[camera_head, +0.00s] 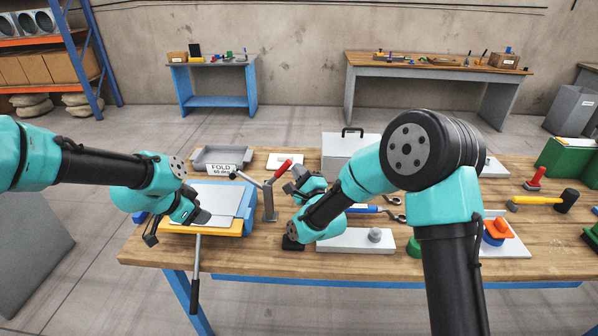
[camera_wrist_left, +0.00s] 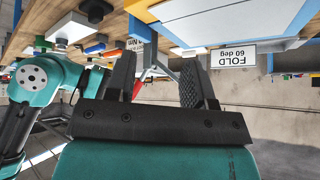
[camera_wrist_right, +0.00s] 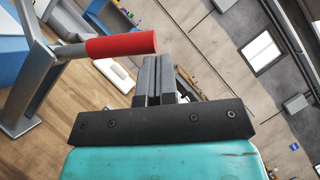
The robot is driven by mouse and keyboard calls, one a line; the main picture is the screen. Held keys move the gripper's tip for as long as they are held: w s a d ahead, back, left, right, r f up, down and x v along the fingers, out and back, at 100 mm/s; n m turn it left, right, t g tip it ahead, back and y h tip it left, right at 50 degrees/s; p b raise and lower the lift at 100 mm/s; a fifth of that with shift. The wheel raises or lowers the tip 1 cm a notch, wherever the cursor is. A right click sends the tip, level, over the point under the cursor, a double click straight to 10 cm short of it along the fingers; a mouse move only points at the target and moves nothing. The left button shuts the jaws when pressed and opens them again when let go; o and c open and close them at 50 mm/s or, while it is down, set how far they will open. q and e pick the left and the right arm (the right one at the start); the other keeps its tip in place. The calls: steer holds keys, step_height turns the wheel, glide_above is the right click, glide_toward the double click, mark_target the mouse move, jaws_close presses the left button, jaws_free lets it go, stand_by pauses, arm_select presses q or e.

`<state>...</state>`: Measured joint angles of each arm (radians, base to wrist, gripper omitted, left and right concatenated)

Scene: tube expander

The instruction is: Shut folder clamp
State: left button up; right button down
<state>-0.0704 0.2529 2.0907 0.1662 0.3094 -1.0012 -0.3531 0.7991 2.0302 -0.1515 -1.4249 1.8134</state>
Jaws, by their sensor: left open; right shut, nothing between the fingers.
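The folder is a blue and yellow machine (camera_head: 235,228) with a pale sheet (camera_head: 208,203) on its bed. Its clamp lever has a red grip (camera_head: 283,169) on a grey post (camera_head: 269,203), tilted up to the right. The red grip also shows in the right wrist view (camera_wrist_right: 122,44). My right gripper (camera_head: 296,179) is shut and empty, with its fingertips (camera_wrist_right: 158,62) close beside the end of the red grip. Contact cannot be told. My left gripper (camera_head: 178,227) is open and empty over the folder's front left; its spread fingers show in the left wrist view (camera_wrist_left: 158,75).
A "FOLD 60 deg" sign (camera_head: 221,170) and a grey tray (camera_head: 221,155) stand behind the folder. A black-gripped lever (camera_head: 195,290) hangs at the table front. A grey toolbox (camera_head: 350,150), a grey plate (camera_head: 345,241) and a yellow-handled hammer (camera_head: 540,200) lie to the right.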

arm_select(q)
steer(key=s+f+n+g, duration=0.1)
steer(key=s+f+n, duration=0.2)
steer(key=s+f, duration=0.3)
steer(key=s+d+f+n+g, duration=0.1)
steer(key=s+f+n, duration=0.3)
steer(key=f, duration=1.3)
steer(key=s+d+f+n+g, duration=0.1)
steer(key=s+f+n+g, duration=0.2)
steer(key=s+f, duration=0.6)
step_height(320, 180, down, 3)
steer(key=shift+s+d+f+n+y, duration=0.15)
steer(key=shift+s+d+n+y, duration=0.2)
steer(key=shift+n, duration=0.35)
steer(key=shift+w, duration=0.15)
